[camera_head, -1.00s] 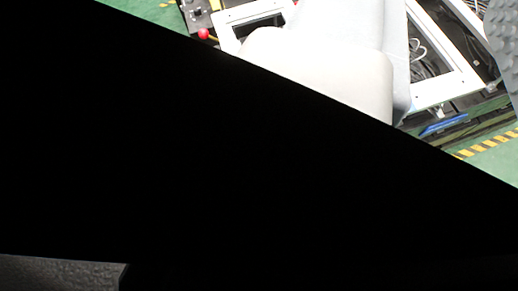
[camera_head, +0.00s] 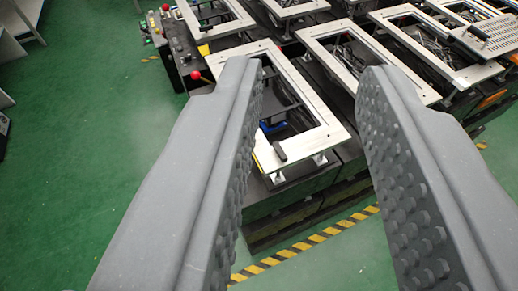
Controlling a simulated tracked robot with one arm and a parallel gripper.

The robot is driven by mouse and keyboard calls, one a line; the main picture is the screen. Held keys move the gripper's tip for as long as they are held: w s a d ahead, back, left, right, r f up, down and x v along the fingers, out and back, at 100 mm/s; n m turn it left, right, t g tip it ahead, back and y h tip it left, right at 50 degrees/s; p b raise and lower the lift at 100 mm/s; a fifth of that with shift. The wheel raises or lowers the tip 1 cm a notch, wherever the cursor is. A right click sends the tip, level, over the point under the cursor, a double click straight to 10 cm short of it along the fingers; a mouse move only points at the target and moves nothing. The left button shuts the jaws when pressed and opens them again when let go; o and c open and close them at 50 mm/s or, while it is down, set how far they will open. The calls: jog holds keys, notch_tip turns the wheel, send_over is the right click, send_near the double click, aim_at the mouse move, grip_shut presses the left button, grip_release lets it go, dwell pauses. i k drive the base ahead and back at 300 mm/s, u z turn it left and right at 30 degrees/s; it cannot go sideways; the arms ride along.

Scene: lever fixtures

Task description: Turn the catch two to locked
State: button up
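The two grey, studded fingers of my gripper (camera_head: 310,72) stand wide apart with nothing between them. Past them, a white rectangular frame (camera_head: 320,138) sits on a dark bench, lower and farther off. A small black handle (camera_head: 279,151) is on its near left corner, and it may be a catch. No label shows, so I cannot tell which part is catch two or whether it is locked. My gripper touches none of these. The left finger hides part of the frame's left side.
More white frames (camera_head: 350,27) stand in rows behind and to the right. A dark control box (camera_head: 180,40) with a red ball knob (camera_head: 195,75) is at the upper left. Yellow-black tape (camera_head: 300,246) crosses the green floor, which is open at left (camera_head: 90,110).

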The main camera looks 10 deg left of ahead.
aim_at(280, 151)
jog(key=i, duration=0.45)
jog(key=z, duration=0.05)
jog(key=k, duration=0.45)
jog(key=z, duration=1.4)
jog(key=i, duration=0.85)
jog(key=u, duration=1.95)
